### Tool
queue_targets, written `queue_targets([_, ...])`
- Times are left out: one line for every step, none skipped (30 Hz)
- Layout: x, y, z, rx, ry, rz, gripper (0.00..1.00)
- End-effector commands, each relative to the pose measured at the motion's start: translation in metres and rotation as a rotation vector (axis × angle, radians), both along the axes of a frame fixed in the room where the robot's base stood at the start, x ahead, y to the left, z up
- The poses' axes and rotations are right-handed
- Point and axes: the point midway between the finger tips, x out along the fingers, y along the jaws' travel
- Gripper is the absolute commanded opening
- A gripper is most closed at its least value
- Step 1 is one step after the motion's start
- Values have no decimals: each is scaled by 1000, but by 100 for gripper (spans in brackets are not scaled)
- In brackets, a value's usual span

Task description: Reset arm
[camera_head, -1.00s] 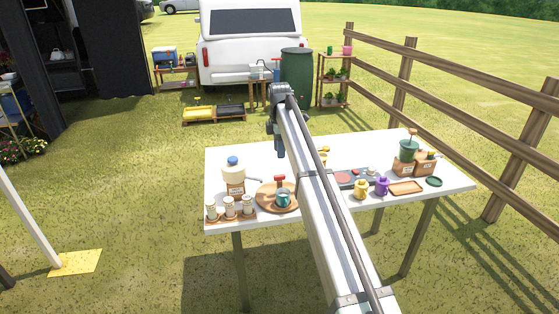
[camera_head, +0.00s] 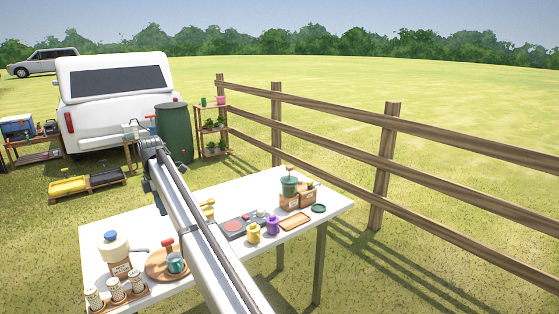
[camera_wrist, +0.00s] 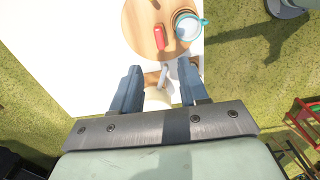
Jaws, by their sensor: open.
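My gripper (camera_wrist: 158,82) is open, with nothing between its two blue-grey fingers. In the head view my gripper (camera_head: 157,200) hangs from the end of my arm, above the white table (camera_head: 95,233). In the wrist view a round wooden tray (camera_wrist: 138,38) on the table lies ahead of the fingertips. It bears a red-topped item (camera_wrist: 159,37) and a teal mug (camera_wrist: 187,24). A white jug (camera_head: 116,250) stands left of the tray in the head view. A pale shape, partly hidden, shows below the fingers in the wrist view.
A wooden fence (camera_head: 388,150) runs behind on the right; grass surrounds the table.

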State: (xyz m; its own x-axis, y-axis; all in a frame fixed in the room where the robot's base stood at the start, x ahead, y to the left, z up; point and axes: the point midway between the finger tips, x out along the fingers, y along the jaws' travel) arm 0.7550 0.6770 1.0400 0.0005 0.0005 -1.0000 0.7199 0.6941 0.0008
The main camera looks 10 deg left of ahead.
Motion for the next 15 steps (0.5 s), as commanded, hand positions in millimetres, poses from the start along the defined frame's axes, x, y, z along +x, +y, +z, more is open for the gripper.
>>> queue_targets([2, -12, -9, -1, 1, -26, 44])
queue_targets([4, -20, -15, -2, 2, -46, 44])
queue_targets([7, -33, -25, -2, 2, -81, 44])
queue_targets([9, -44, -34, -2, 2, -111, 44])
queue_targets([12, -57, -44, -2, 2, -146, 44])
queue_targets([16, -75, -58, -3, 3, -198, 44])
queue_targets([18, -90, -69, -3, 3, -240, 44])
queue_targets([21, -105, -81, -2, 2, -284, 44])
queue_targets([23, -125, -96, -3, 2, -341, 44])
queue_targets([25, -140, -106, -2, 2, -385, 44])
queue_targets([27, -155, -117, -2, 2, -429, 44])
queue_targets([28, -175, -131, -3, 2, -488, 44])
queue_targets([28, -190, -141, -1, 2, -533, 44])
queue_targets([29, -206, -152, -2, 2, -578, 44])
queue_targets([28, -226, -165, -2, 3, -639, 44])
